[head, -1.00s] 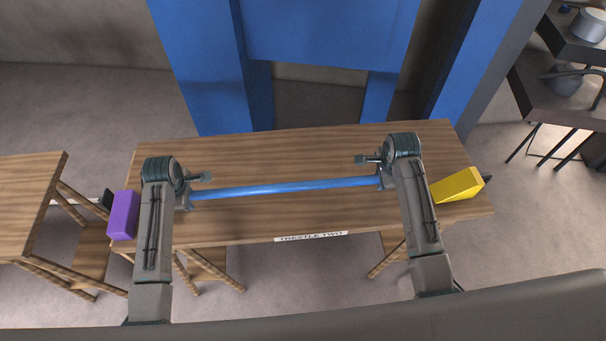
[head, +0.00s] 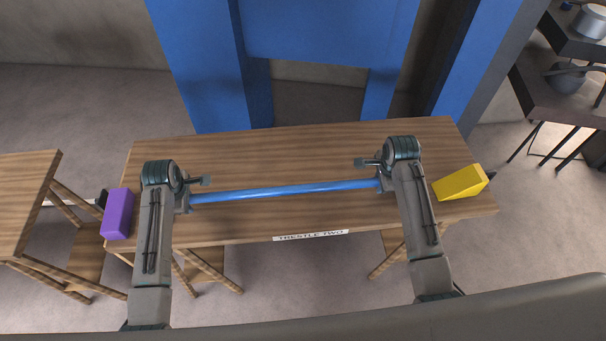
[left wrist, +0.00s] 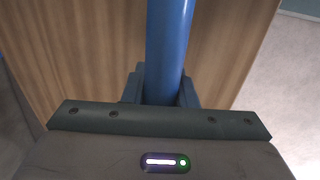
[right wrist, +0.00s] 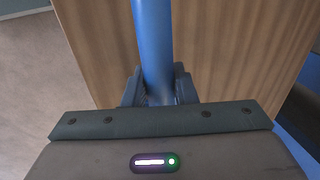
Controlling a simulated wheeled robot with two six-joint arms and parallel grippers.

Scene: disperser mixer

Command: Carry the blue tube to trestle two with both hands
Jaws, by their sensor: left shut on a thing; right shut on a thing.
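The blue tube (head: 285,190) runs left to right in the head view, its right end slightly higher in the picture. My left gripper (head: 190,197) is shut on its left end; the tube also shows between the jaws in the left wrist view (left wrist: 168,45). My right gripper (head: 381,180) is shut on its right end; the tube shows in its jaws in the right wrist view (right wrist: 154,45). The tube is over the wooden top of trestle two (head: 290,150), which bears a "TRESTLE TWO" label (head: 311,236). I cannot tell the gap between tube and top.
A purple block (head: 118,214) sits at the table's left end and a yellow wedge (head: 460,183) at its right end. Another wooden table (head: 25,195) stands at the left. A blue frame (head: 205,70) rises behind. The tabletop between the blocks is otherwise clear.

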